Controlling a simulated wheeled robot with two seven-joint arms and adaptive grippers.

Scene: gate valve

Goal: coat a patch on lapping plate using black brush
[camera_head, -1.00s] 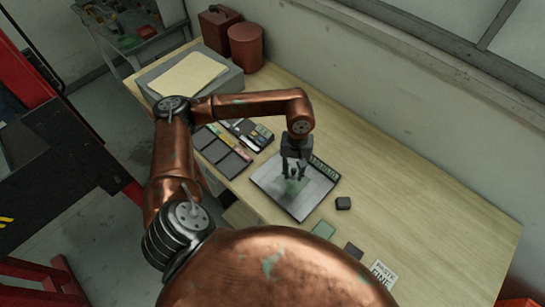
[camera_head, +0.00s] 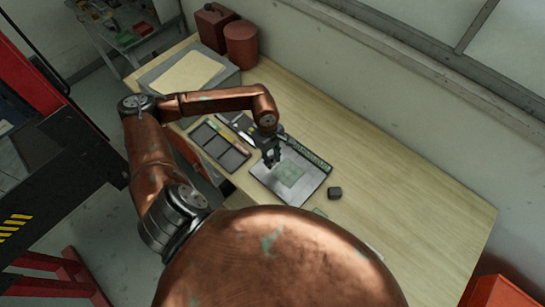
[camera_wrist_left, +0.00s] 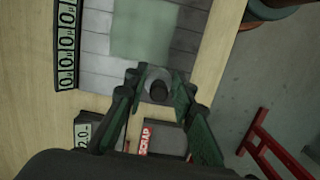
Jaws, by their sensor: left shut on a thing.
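The lapping plate (camera_head: 304,192) is a grey scored slab with a dark lettered strip on its far edge. A pale green patch (camera_head: 289,175) lies near its middle; plate (camera_wrist_left: 97,45) and patch (camera_wrist_left: 140,31) also show in the left wrist view. My left gripper (camera_head: 271,160) is over the plate's left edge, left of the patch. In the left wrist view, my left gripper (camera_wrist_left: 156,80) is shut around a dark round-ended thing (camera_wrist_left: 158,91), seen end-on, probably the black brush. Its bristles are hidden, so I cannot tell whether they touch the plate. My right gripper is not in view.
A dark compartment tray (camera_head: 219,146) sits left of the plate. The table's right side (camera_head: 410,200) is clear.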

